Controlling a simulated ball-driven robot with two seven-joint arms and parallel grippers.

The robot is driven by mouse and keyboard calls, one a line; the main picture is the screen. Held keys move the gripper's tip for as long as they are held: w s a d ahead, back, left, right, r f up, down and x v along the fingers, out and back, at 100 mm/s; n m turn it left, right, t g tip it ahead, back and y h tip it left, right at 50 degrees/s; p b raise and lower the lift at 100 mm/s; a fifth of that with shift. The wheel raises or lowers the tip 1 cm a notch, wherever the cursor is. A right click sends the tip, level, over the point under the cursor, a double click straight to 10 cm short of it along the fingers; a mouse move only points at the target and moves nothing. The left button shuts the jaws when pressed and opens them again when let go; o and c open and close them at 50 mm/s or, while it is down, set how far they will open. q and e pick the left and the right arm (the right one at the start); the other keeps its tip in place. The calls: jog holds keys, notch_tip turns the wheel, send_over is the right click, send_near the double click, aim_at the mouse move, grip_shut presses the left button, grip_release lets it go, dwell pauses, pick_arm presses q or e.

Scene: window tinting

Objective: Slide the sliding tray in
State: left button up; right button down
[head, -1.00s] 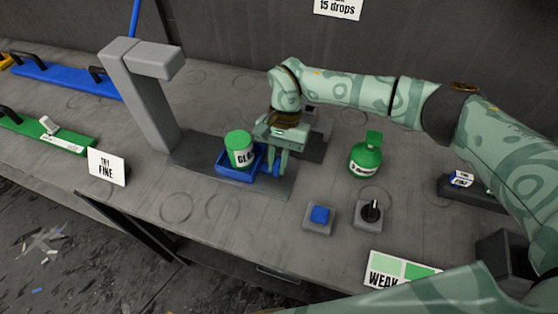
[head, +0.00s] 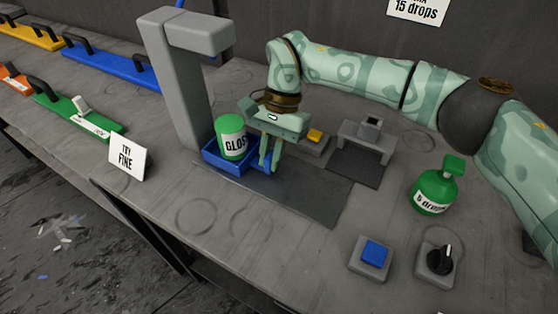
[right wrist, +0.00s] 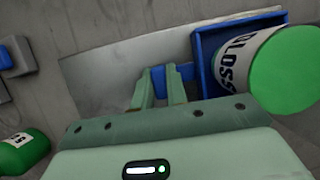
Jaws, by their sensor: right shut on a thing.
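The sliding tray (head: 238,168) is a shallow blue tray on a dark grey plate (head: 305,192), beside the foot of a grey column (head: 180,90) with an overhanging head. A green can (head: 232,137) with a white "GLOSS" label stands in it. My right gripper (head: 269,165) points down at the tray's right side. In the right wrist view its fingers (right wrist: 160,88) are shut on the tray's blue handle (right wrist: 187,71), and the tray's rim (right wrist: 204,55) shows beside them. The fingers partly hide the handle. My left gripper is not in view.
A green bottle (head: 434,190), a blue button (head: 373,255), a black knob (head: 440,260) and a small grey stand (head: 366,140) are to the right. A "TRY FINE" card (head: 127,157) stands at the left front edge. Much of the plate right of the tray is bare.

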jog(key=shift+w+r, duration=0.1)
jog(key=c, duration=1.6)
grip_release()
jog(key=shift+a, duration=0.1)
jog(key=shift+o, duration=1)
jog(key=shift+a, duration=0.2)
jog(key=shift+d, duration=0.1)
jog(key=v, duration=1.6)
jog(key=shift+r, duration=0.15)
